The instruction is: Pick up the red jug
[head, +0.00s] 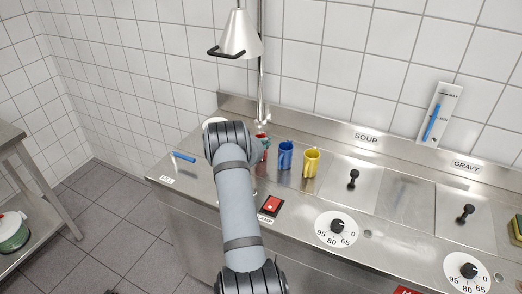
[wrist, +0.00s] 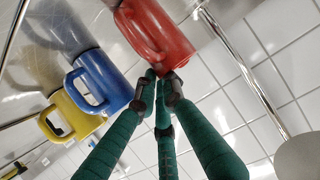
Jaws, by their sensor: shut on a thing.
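The red jug (wrist: 158,28) fills the top middle of the wrist view, with its handle towards my fingers. In the head view only a small red part of it (head: 265,153) shows beside my arm, left of the blue jug; the rest is hidden. My gripper (wrist: 159,84) has green fingers, closed together at the lower end of the red jug's handle. It is shut on the jug. I cannot tell whether the jug's base touches the counter.
A blue jug (head: 285,156) and a yellow jug (head: 311,163) stand close by on the steel counter (head: 190,180). A lamp (head: 240,36) hangs above on a pole (head: 261,80). A red switch (head: 271,205) sits at the front.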

